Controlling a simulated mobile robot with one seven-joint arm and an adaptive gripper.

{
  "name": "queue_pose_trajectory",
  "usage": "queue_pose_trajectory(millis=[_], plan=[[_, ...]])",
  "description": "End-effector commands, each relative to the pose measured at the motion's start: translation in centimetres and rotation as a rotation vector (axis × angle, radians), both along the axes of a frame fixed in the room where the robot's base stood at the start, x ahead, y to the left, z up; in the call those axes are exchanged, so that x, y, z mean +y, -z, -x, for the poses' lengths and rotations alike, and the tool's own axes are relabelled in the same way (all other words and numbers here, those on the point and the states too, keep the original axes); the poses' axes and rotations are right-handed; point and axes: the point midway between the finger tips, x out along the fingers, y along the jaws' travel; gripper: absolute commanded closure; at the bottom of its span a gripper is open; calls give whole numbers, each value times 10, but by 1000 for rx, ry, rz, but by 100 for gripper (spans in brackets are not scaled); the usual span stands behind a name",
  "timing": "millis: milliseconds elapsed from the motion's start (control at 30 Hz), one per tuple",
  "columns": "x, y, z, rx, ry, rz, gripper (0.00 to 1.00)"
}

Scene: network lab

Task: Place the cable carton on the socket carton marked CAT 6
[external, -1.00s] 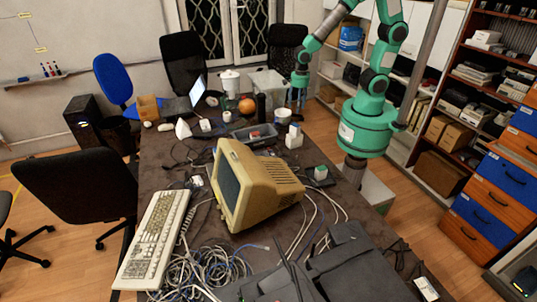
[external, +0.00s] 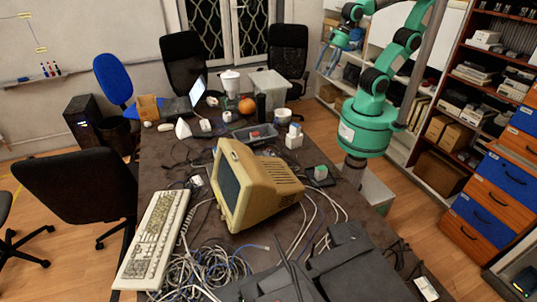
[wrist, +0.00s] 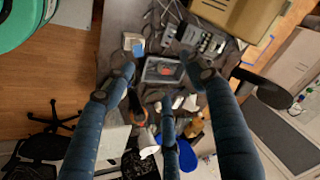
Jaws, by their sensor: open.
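A white carton (external: 294,141) stands on the table right of the grey tray. A smaller pale and blue carton (external: 296,129) appears to rest on its top. The wrist view also shows the white carton (wrist: 128,38) with the blue-sided piece (wrist: 139,47) at it. No lettering is readable, so I cannot confirm which is marked CAT 6. My gripper (external: 337,48) is raised off the table's right side, near the shelves. In the wrist view my gripper (wrist: 162,80) has its blue fingers spread wide with nothing held between them.
The grey tray (external: 246,140) holds a red item. A beige monitor (external: 270,190), a keyboard (external: 153,235) and tangled cables fill the near table.

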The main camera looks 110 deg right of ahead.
Motion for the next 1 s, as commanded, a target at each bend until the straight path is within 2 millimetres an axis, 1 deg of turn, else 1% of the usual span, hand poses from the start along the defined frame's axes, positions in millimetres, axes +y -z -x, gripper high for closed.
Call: queue_pose_trajectory(millis=[33, 100, 200, 300, 467, 800, 967, 1000], plan=[[4, -9, 8, -21, -81, 33, 44], [8, -17, 18, -40, -190, 79, 44], [12, -26, 29, -61, -313, 134, 44], [14, -31, 36, -75, -391, 171, 44], [15, -34, 41, -81, -443, 196, 44], [15, -34, 41, -81, -444, 196, 44], [15, -34, 41, -81, -443, 196, 13], [15, -34, 41, -81, -443, 196, 5]])
